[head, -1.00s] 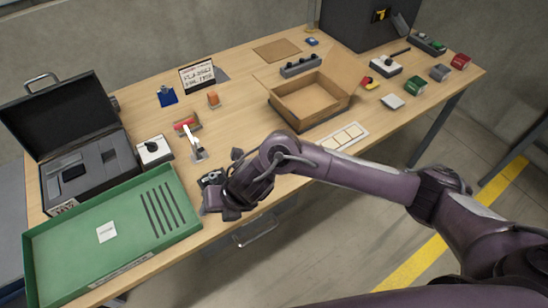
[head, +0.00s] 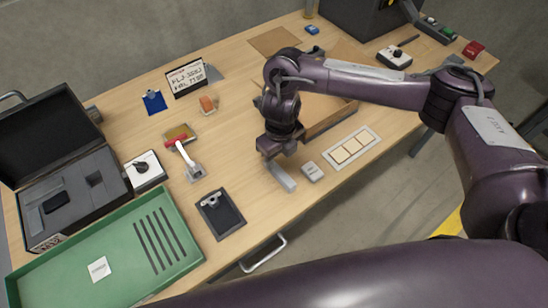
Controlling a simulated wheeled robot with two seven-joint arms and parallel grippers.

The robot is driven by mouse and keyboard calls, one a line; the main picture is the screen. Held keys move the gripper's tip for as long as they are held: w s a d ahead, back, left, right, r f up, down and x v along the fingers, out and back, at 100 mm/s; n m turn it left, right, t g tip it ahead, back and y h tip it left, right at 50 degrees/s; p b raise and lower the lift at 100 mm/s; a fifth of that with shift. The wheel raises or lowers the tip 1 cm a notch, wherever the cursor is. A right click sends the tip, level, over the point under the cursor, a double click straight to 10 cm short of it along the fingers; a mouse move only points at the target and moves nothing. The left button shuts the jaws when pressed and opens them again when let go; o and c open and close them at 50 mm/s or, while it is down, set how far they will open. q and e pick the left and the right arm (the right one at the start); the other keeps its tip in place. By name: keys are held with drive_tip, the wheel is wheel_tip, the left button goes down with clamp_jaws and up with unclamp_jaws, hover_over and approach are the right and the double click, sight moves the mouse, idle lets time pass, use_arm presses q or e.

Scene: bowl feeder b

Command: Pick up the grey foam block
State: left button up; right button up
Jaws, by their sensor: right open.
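A light grey bar-shaped block (head: 284,181), which looks like the grey foam block, lies near the table's front edge in the head view. My right gripper (head: 271,155) is open directly over its far end, pointing down. The jaws hide that end, and I cannot tell whether they touch it. My left gripper is not in view.
A small pale labelled block (head: 312,172) lies close right of the grey block, with a white tray of cream tiles (head: 351,148) beyond. A cardboard box (head: 330,119) stands behind, partly hidden by my arm.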

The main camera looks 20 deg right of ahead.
sight(279, 172)
drive_tip(key=shift+f, duration=0.4)
drive_tip(key=f, duration=0.1)
drive_tip(key=s+f, duration=0.1)
drive_tip(key=f, duration=0.1)
drive_tip(key=shift+b, duration=0.35)
wheel_tip(279, 172, down, 3)
drive_tip(key=shift+w+a+r+b, duration=0.1)
drive_tip(key=shift+w+b, duration=0.05)
drive_tip(key=shift+b, duration=0.25)
drive_tip(key=shift+f, duration=0.45)
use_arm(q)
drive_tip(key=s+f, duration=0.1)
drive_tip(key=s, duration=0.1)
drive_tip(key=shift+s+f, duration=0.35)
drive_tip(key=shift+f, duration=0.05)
use_arm(e)
clamp_jaws()
